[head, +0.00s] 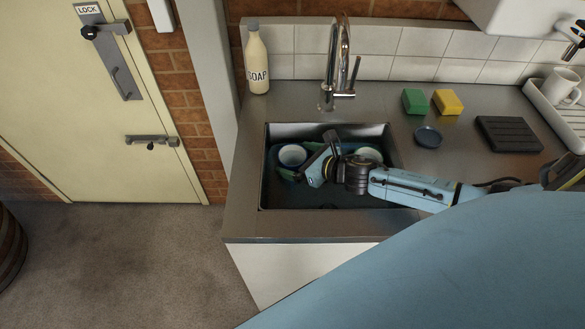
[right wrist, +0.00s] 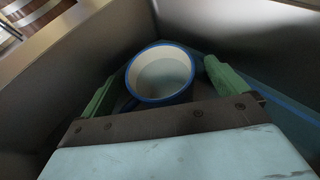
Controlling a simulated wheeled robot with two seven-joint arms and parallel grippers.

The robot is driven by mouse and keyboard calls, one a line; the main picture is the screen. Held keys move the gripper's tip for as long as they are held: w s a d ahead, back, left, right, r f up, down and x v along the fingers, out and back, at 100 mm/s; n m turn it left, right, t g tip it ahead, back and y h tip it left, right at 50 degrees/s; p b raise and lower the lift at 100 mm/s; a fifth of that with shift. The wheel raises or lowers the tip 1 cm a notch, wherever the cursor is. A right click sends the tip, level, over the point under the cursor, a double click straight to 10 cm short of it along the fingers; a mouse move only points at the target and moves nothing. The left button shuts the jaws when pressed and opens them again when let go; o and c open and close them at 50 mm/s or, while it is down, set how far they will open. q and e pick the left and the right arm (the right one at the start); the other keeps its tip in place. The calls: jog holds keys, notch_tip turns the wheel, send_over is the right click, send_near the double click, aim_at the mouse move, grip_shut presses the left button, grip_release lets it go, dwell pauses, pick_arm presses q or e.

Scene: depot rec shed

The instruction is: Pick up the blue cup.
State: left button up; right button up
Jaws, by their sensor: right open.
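A cup with a blue rim and pale inside (head: 292,155) stands in the sink's left part. The right wrist view shows this blue cup (right wrist: 162,74) between my green fingers, its lower part hidden by the gripper. My right gripper (head: 304,160) reaches into the sink from the right. It is open, one finger on each side of the cup; I cannot tell whether either finger touches it. A second cup (head: 369,153) is in the sink's right part, partly hidden behind my right wrist. My left gripper is not in view.
The sink's (head: 263,185) steep walls stand close around the gripper. The tap (head: 338,65) rises behind it. A soap bottle (head: 257,62), green sponge (head: 414,101), yellow sponge (head: 447,102), small dark dish (head: 428,137) and ribbed black mat (head: 509,134) are on the counter.

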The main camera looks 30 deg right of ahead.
jog(key=c, duration=1.2)
jog(key=shift+r, duration=0.1)
jog(key=shift+c, duration=0.5)
